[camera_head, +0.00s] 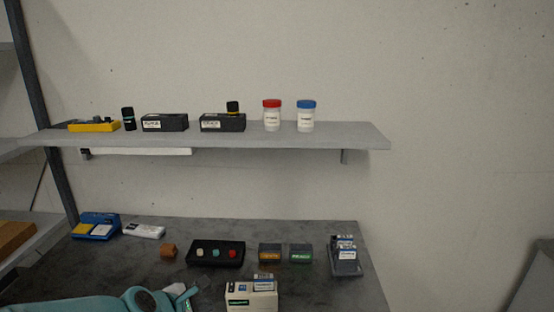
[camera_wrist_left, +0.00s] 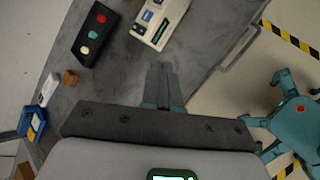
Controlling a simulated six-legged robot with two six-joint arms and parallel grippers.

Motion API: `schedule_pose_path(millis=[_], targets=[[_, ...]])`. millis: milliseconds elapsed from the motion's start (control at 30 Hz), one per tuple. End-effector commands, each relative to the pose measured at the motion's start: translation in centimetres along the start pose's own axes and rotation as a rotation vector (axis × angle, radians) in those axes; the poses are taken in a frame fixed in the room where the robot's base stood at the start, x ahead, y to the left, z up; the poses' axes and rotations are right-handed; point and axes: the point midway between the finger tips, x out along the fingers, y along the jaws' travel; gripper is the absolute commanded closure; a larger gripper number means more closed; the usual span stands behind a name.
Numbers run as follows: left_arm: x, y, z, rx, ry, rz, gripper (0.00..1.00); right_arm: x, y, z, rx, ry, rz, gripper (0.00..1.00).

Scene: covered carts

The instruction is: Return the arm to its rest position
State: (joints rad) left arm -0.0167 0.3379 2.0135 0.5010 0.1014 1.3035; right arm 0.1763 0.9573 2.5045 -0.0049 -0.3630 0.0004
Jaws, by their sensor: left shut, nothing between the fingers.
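My left arm, teal, comes in at the bottom left of the head view. My left gripper (camera_head: 188,297) is low at the front of the grey table, just left of a white box-shaped device (camera_head: 250,296). In the left wrist view my left gripper (camera_wrist_left: 160,80) has its two dark fingers together with nothing between them. It points over the table top, and the white device (camera_wrist_left: 160,20) lies beyond the fingertips, apart from them. My right gripper is in neither view.
A shelf (camera_head: 350,135) with bottles and boxes hangs above.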

Motion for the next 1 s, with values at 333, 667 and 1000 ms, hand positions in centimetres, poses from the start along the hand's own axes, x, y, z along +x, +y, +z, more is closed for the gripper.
schedule_pose_path(millis=[333,667,1000], targets=[[4.0,-4.8,-4.0,-0.043,0.063,-0.136,1.00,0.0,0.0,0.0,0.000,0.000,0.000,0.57],[7.5,-16.9,-9.9,0.077,0.141,-0.396,1.00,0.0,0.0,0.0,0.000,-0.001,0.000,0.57],[4.2,-37.3,-14.8,1.083,-0.206,-0.751,1.00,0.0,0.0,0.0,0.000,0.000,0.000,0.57]])
